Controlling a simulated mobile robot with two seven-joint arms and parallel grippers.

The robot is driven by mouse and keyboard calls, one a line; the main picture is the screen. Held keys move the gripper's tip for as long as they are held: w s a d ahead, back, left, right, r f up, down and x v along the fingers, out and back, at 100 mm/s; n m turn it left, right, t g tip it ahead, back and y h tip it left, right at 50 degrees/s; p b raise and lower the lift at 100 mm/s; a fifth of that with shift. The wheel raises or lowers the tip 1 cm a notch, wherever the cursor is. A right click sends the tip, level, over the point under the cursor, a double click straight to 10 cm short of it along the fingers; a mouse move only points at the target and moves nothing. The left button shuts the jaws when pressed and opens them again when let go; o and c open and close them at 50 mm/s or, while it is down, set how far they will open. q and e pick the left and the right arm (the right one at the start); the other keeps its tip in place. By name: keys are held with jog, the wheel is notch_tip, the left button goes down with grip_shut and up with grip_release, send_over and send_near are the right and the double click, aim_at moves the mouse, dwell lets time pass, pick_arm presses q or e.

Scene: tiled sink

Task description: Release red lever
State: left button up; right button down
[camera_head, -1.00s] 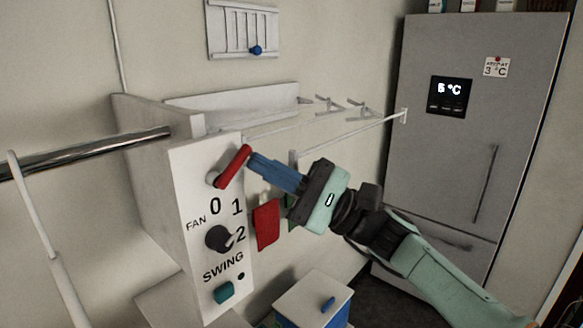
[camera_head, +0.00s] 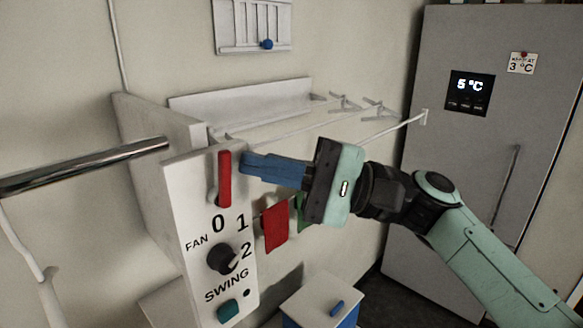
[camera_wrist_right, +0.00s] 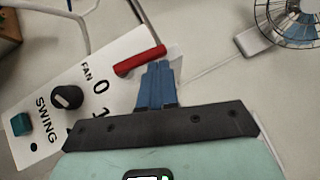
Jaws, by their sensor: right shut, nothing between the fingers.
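The red lever (camera_head: 225,178) stands near upright at the top of the white control panel (camera_head: 185,215) in the head view. It also shows in the right wrist view (camera_wrist_right: 138,61), just ahead of the fingertips. My right gripper (camera_head: 245,163) has its blue fingers shut and empty. The tips are just to the right of the lever's upper part, very close to it; I cannot tell whether they touch. My left gripper is not in view.
Below the lever are a black fan knob (camera_head: 222,258) and a teal swing button (camera_head: 229,311). Red and green cards (camera_head: 275,228) hang behind the panel. A metal bar (camera_head: 85,167) is at the left. A fridge (camera_head: 450,160) stands at the right.

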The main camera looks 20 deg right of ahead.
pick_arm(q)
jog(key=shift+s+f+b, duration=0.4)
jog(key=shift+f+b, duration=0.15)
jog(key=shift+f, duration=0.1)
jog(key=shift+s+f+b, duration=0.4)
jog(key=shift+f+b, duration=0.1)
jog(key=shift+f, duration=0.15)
pick_arm(e)
jog(key=v, duration=1.3)
jog(key=shift+d, duration=0.2)
